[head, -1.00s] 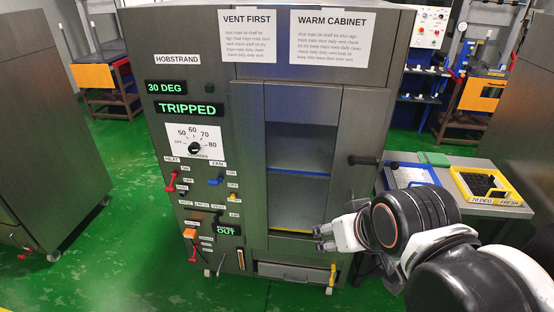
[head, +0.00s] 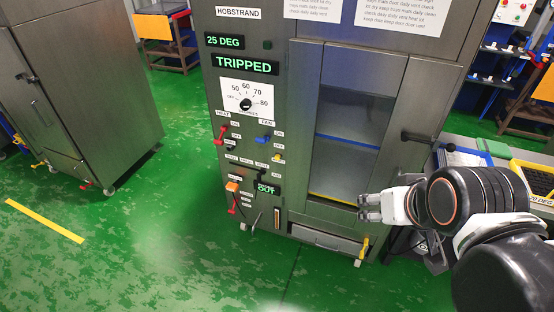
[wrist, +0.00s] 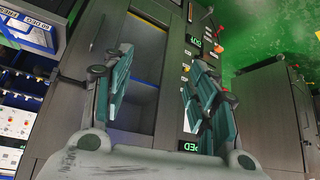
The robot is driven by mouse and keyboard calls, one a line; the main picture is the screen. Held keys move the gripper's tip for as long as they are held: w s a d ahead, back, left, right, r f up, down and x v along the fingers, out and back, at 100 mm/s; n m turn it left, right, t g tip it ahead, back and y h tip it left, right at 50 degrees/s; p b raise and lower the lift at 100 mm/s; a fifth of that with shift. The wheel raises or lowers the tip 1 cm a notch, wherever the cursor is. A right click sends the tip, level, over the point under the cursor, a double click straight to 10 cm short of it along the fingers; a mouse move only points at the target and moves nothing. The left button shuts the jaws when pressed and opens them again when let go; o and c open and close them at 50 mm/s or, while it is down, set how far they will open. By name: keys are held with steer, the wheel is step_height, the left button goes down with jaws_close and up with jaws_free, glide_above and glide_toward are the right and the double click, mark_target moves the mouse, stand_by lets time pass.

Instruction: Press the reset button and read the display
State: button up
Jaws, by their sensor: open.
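The grey warm cabinet (head: 300,60) carries a green-lit display reading TRIPPED (head: 245,65), a smaller one above it reading 25 DEG (head: 225,41), and one lower down reading OUT (head: 266,189). Its panel holds a dial (head: 246,103), a red lever (head: 221,135), a blue lever (head: 263,139), a small yellow knob (head: 277,157) and an orange block (head: 232,186). The small labels are unreadable, so I cannot tell which control is the reset button. My gripper (head: 364,207) is open and empty before the cabinet's lower right; it also shows open in the wrist view (wrist: 162,60).
A black door handle (head: 418,137) sticks out at the cabinet's right. A side table with a yellow tray (head: 533,178) stands behind my arm. Another grey cabinet (head: 85,90) stands at the left. The green floor (head: 180,240) between and in front is clear.

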jaws_close()
stand_by(1.4)
